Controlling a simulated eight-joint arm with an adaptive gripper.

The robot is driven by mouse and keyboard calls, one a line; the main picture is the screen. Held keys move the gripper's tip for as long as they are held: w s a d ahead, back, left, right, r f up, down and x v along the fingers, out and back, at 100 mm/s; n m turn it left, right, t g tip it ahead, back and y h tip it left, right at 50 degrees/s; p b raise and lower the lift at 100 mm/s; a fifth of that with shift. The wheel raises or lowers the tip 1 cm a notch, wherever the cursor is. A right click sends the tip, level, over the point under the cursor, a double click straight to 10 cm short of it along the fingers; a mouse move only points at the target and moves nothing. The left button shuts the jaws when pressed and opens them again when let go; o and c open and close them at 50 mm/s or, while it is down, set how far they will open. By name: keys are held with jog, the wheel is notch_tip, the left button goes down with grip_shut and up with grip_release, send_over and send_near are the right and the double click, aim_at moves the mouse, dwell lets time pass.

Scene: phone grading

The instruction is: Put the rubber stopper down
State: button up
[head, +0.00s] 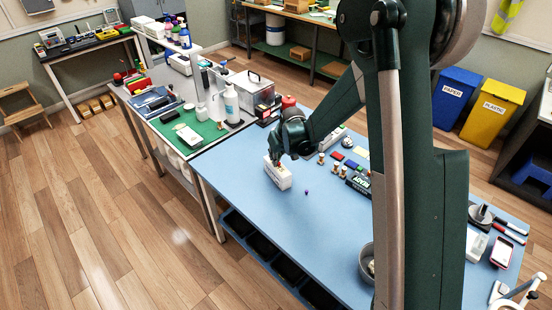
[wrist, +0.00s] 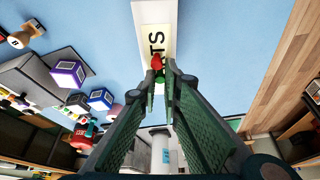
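A small red piece, which looks like the rubber stopper (wrist: 157,62), sits between the fingertips of my gripper (wrist: 160,72) in the wrist view. A small green part shows just below it. My gripper's fingers are close together around it. In the head view my gripper (head: 279,157) is low over a white box (head: 278,176) on the blue table. The box's label shows the letters "ATS" in the wrist view (wrist: 156,40). I cannot tell whether the red piece touches the box.
The blue table (head: 243,190) has free room in front and to the left of the box. A small dark piece (head: 306,193) lies to the box's right. A green mat (head: 190,128) lies on the left bench.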

jog(key=shift+f, duration=0.1)
jog(key=shift+o, duration=1)
jog(key=o, duration=0.4)
jog(key=v, duration=1.2)
jog(key=shift+s+r, duration=0.15)
jog(key=shift+r, duration=0.1)
